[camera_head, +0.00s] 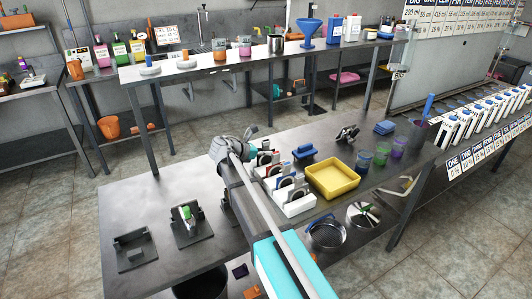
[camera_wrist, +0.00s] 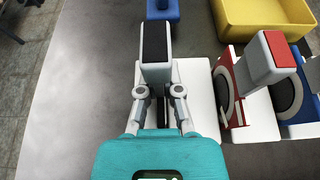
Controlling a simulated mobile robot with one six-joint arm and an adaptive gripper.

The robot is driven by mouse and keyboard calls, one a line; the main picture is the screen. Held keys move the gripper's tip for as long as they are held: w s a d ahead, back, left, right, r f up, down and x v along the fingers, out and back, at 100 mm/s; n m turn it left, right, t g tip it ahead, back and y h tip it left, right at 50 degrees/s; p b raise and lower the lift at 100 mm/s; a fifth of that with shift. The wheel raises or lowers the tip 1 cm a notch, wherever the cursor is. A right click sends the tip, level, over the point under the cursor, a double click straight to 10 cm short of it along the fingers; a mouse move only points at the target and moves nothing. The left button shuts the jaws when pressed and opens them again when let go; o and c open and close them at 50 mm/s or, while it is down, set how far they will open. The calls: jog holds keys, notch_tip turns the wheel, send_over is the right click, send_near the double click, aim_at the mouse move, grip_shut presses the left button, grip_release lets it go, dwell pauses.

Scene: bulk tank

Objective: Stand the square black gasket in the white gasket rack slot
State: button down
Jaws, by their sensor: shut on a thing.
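My gripper (camera_wrist: 158,88) is shut on the black gasket, whose grey block with a black top (camera_wrist: 155,52) shows between and beyond the fingers in the wrist view. A dark strip shows below the block; the rest of the gasket is hidden. White rack (camera_wrist: 205,100) surface lies beneath and to the right of the fingers. I cannot tell whether the gasket touches the rack or sits in a slot. Beside it stand a red square piece (camera_wrist: 275,48) with a round ring and a blue one (camera_wrist: 307,95). In the head view my arm partly hides the white rack (camera_head: 298,208).
A yellow tray (camera_head: 333,180) lies right of the rack, with a blue block (camera_head: 304,152) behind it. Black fixtures (camera_head: 133,250) are at the table's left; the bare tabletop between is free.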

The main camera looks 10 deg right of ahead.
aim_at(266, 141)
jog(key=shift+f+b, duration=0.35)
jog(key=shift+f, duration=0.1)
jog(key=c, duration=0.7)
grip_release()
jog(key=shift+r, duration=0.1)
notch_tip(266, 141, up, 10)
jog(key=p, duration=1)
dwell(0.5)
